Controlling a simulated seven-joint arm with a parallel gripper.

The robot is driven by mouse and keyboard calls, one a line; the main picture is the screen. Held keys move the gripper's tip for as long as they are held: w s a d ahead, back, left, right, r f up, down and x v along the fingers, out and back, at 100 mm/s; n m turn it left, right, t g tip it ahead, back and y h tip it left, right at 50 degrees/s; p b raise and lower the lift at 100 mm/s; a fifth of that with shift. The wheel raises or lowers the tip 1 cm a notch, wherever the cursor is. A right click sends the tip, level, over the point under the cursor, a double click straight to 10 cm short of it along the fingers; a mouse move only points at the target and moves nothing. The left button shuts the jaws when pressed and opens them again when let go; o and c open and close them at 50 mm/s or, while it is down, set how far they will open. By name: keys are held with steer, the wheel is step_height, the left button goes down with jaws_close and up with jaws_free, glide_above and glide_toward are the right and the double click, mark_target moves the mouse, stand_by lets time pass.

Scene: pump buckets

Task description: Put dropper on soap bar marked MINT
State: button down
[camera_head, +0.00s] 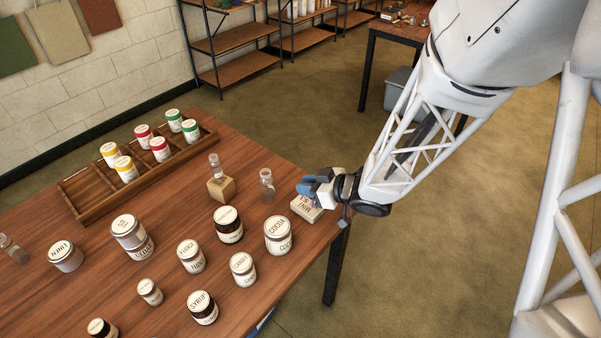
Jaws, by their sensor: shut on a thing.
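A pale block (303,210), which looks like the soap bar, lies near the table's right edge with lettering that reads like MINT. My gripper (308,188), with blue fingers, is right over its back part and hides some of it. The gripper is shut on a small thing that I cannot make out. No dropper can be told clearly. A small clear glass bottle (215,168) stands on a tan block (221,189). Another clear glass bottle (267,187) stands on the table left of my gripper.
Labelled jars crowd the table's front, among them the COCOA jar (278,236) close to the soap bar and the SYRUP jar (202,307). A wooden tray (88,196) holds several colour-banded jars at the back left. A glass bottle (14,250) is at far left.

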steer(key=w, duration=0.3)
steer(key=w+a, duration=0.1)
steer(key=shift+w+f, duration=0.2)
steer(key=shift+f, duration=0.05)
steer(key=shift+f, duration=1.75)
steer(key=shift+f, duration=0.15)
steer(key=c, duration=1)
jaws_free()
steer(key=shift+c, duration=0.2)
steer(key=shift+d+r, duration=0.15)
steer(key=shift+r, duration=0.05)
